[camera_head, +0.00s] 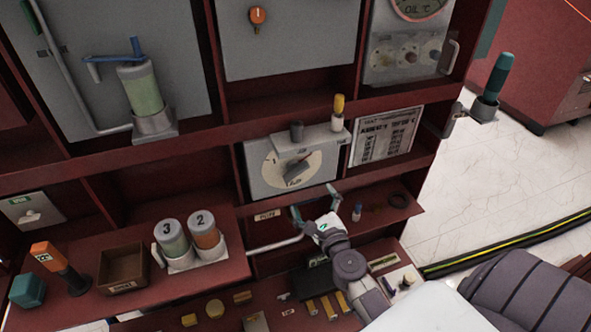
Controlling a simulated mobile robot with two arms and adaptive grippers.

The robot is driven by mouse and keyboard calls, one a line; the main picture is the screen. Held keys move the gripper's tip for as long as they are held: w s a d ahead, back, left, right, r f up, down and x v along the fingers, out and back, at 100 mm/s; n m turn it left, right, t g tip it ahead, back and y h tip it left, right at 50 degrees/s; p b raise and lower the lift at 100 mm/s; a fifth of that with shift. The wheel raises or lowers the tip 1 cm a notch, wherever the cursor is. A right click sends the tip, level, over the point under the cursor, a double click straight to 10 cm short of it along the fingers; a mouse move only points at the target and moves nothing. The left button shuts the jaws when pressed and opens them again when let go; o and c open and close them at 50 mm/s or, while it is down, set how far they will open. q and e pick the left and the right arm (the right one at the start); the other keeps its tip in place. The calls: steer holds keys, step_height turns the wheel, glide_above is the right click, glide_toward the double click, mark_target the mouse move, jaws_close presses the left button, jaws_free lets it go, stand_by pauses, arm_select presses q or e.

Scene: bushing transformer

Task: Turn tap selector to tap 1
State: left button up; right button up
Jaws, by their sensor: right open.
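The tap selector panel (258,178) is a light grey plate with a round white dial in the middle of the red cabinet. Its dark grey knob (298,172) lies slanted across the dial, from lower left to upper right. The dial marks are too small to read surely, and I cannot tell which end of the knob points. My right gripper (314,200) is open and empty, just below the panel's lower right edge. Its fingers are spread and point up toward the panel, apart from the knob. My left gripper is not in view.
A printed table plate (385,137) is to the right. Canisters marked 3 (172,240) and 2 (203,231) stand at lower left. A grey rail (273,245) runs below the panel.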

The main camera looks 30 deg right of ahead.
mark_target(297, 175)
steer(key=x, duration=1.2)
steer(key=shift+w+a, duration=0.15)
steer(key=shift+w, duration=0.05)
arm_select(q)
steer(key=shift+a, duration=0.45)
arm_select(e)
steer(key=c, duration=0.9)
